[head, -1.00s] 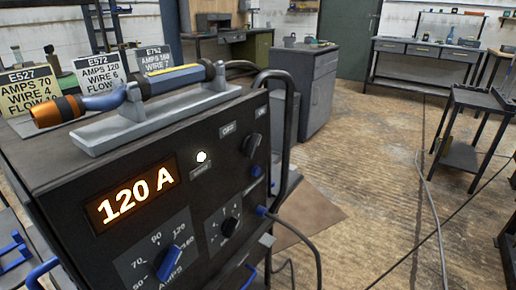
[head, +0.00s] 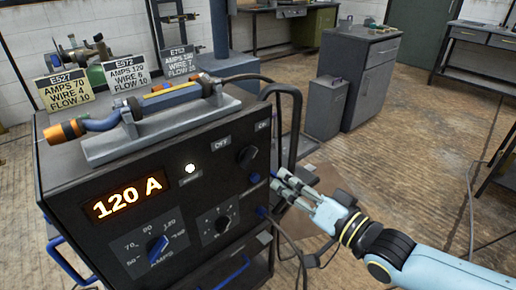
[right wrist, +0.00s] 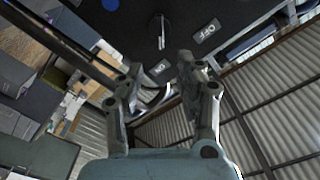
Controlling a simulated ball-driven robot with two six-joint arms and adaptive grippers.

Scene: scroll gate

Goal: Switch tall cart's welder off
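The tall cart's welder (head: 145,205) has a lit orange display reading 120 A and a glowing white lamp. Its black power switch (head: 247,156) sits at the panel's upper right, between an OFF label (head: 221,143) and an ON label (head: 262,125). In the right wrist view the switch (right wrist: 159,31) shows its bar pointing toward the ON label (right wrist: 158,68). My right gripper (head: 283,183) is just right of the panel, below the switch and apart from it. Its fingers (right wrist: 161,74) are spread and empty. My left gripper is not in view.
A torch (head: 150,105) rests in a grey cradle on the cart top, before several number cards (head: 124,76). A black side rail (head: 294,120) and a hanging cable (head: 290,235) are close to my right gripper. A grey cabinet (head: 362,75) stands behind.

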